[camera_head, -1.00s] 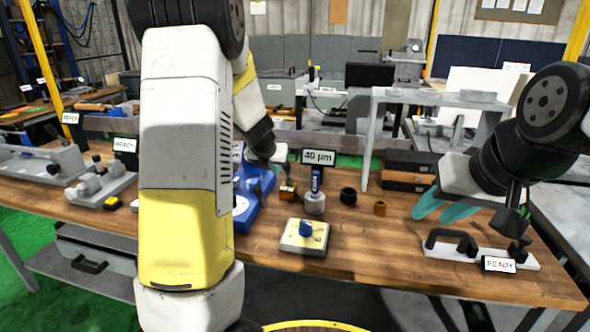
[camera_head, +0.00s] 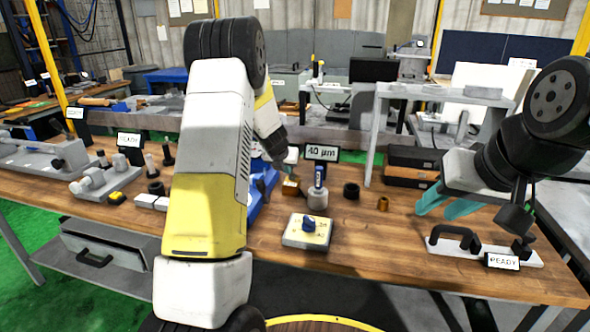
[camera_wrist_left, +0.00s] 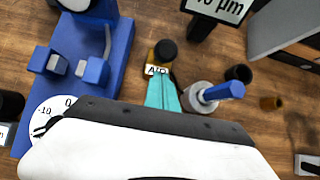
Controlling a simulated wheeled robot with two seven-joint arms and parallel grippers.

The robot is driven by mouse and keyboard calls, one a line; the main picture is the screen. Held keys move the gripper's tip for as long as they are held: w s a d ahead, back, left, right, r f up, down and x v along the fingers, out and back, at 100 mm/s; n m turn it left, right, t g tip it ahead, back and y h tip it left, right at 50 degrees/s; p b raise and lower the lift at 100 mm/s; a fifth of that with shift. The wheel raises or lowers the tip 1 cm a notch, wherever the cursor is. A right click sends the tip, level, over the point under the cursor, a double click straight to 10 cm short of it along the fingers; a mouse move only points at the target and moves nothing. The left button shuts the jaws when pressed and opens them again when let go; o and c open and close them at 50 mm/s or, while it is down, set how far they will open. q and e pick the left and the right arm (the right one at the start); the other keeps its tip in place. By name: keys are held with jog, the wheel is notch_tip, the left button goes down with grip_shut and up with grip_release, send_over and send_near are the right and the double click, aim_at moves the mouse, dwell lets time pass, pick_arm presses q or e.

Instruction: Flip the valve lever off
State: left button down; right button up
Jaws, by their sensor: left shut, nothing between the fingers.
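A small brass block with a black round top and an "AIR" label, apparently the valve (camera_wrist_left: 160,57), stands on the wooden bench; in the head view the brass block (camera_head: 291,187) sits beside the blue stand. Which way its lever points cannot be made out. My left gripper's teal fingers (camera_wrist_left: 164,92) are shut and empty, their tips at the label's near side in the wrist view; I cannot tell whether they touch. In the head view my left arm hides part of the blue stand. My right gripper (camera_head: 446,202) is open and empty above the bench at right.
A grey round base with a blue handle (camera_head: 318,178) stands just right of the valve, before the "40 µm" display (camera_head: 321,153). A box with a blue knob (camera_head: 308,231) lies nearer. The blue stand (camera_wrist_left: 100,85) is close on the left. A black handle (camera_head: 454,238) is at right.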

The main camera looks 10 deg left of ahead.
pick_arm(q)
jog(key=shift+w+r, duration=0.25)
jog(key=shift+w, duration=0.3)
